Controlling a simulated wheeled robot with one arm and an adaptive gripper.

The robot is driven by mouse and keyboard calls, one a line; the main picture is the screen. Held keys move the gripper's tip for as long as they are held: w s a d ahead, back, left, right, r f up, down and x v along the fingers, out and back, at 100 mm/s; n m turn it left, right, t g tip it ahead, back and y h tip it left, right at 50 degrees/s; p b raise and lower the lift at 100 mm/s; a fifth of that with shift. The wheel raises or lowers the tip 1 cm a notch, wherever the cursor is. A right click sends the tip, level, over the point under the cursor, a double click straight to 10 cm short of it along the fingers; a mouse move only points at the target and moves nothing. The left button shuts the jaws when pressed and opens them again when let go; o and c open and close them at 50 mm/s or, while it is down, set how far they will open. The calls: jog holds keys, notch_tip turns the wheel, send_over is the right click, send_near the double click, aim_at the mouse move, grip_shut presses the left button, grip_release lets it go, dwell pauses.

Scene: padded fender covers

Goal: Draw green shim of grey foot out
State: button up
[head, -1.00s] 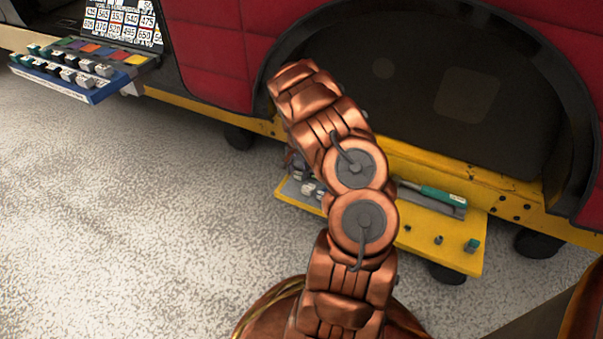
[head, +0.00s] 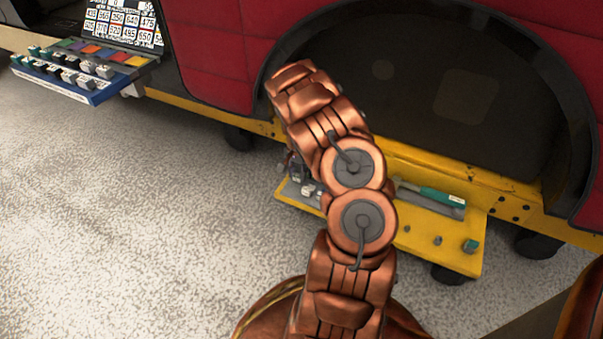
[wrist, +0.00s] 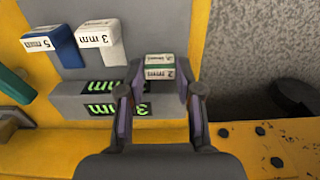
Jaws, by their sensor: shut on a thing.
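In the wrist view my gripper (wrist: 160,72) is shut on a small green-and-white labelled block, the green shim (wrist: 159,60), which sits between its two fingertips. Its printed labels face the camera; the lettering is too small to read surely. In the head view my arm hides most of the gripper and the shim.
A white 3 mm piece (wrist: 100,42) and a blue 5 mm piece (wrist: 55,45) stand left of the gripper. The yellow shelf (head: 415,243) carries a green-handled tool (head: 442,197) and small pegs. A blue-edged rack (head: 75,84) stands at far left. Speckled floor is open in front.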

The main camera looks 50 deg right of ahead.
jog(key=shift+s+a+p, duration=0.2)
jog(key=shift+a+p, duration=0.55)
jog(key=shift+a, duration=0.15)
jog(key=shift+s+a+p, duration=0.15)
jog(key=shift+a+p, duration=0.6)
jog(key=shift+a, duration=0.15)
jog(key=o, duration=0.6)
jog(key=shift+s, duration=0.1)
jog(key=shift+r+p, duration=1.3)
jog(key=shift+r, duration=2.2)
jog(key=shift+r, duration=0.1)
